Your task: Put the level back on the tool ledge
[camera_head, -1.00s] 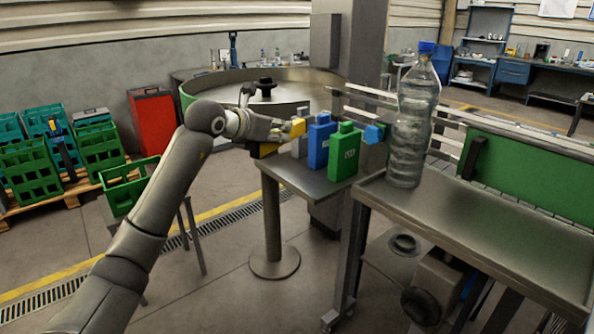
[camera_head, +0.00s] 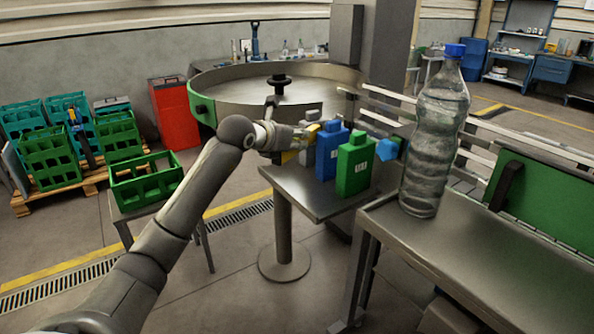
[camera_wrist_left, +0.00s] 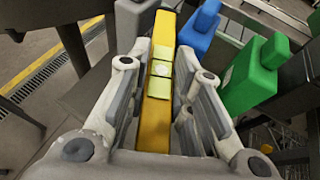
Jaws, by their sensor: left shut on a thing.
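The level is a yellow bar with pale greenish vials, seen in the left wrist view (camera_wrist_left: 160,80). My left gripper (camera_head: 300,140) is shut on it, with a finger on each side of the bar. In the head view only small yellow parts of the level (camera_head: 290,157) show around the fingers. The gripper is at the small metal table (camera_head: 290,184), beside the blue container (camera_head: 327,157). I cannot tell whether the level touches the table. I cannot make out the tool ledge with certainty. My right gripper is not in view.
A green container (camera_head: 353,170) and a grey one (camera_head: 308,153) stand close by on the small table. A clear bottle (camera_head: 435,140) stands on the metal bench (camera_head: 480,250) to the right. A round turntable (camera_head: 235,88) lies behind. A green crate (camera_head: 147,186) is at left.

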